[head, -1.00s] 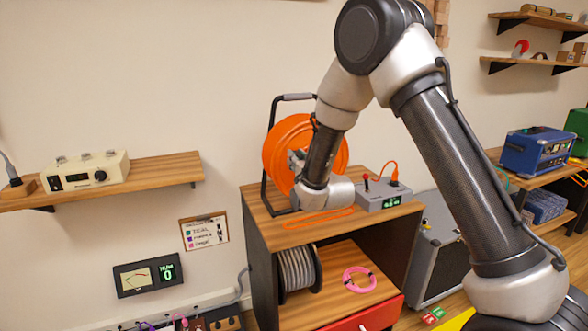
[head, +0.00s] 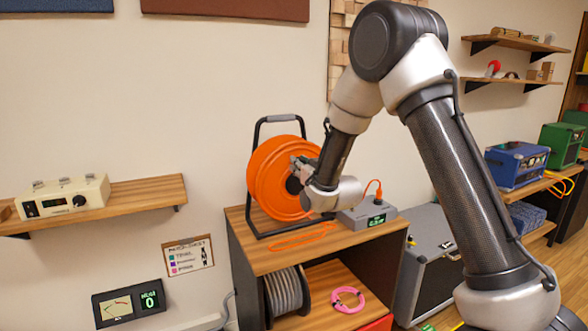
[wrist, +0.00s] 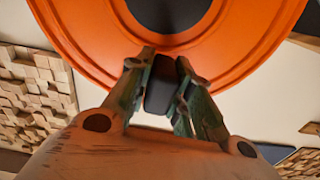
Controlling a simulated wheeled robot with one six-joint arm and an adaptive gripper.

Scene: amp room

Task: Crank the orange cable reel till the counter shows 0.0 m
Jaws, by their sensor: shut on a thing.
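The orange cable reel (head: 268,180) stands in a black tube frame on top of the wooden cabinet. My gripper (head: 303,164) is in front of the reel's face, up and right of its dark hub. In the wrist view my gripper (wrist: 163,80) is shut on a black crank handle (wrist: 160,85), with the orange reel (wrist: 90,35) close behind it. The handle is hidden in the head view. The grey counter box (head: 352,217) stands right of the reel; its green display (head: 377,220) is lit but too small to read surely. Loose orange cable (head: 300,240) lies in front.
The cabinet's top (head: 253,258) bears the reel and counter box. Below are a grey cable spool (head: 286,292) and a pink cable coil (head: 347,299). A left wall shelf (head: 140,197) holds a cream device (head: 65,196). A grey case (head: 435,255) stands right of the cabinet.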

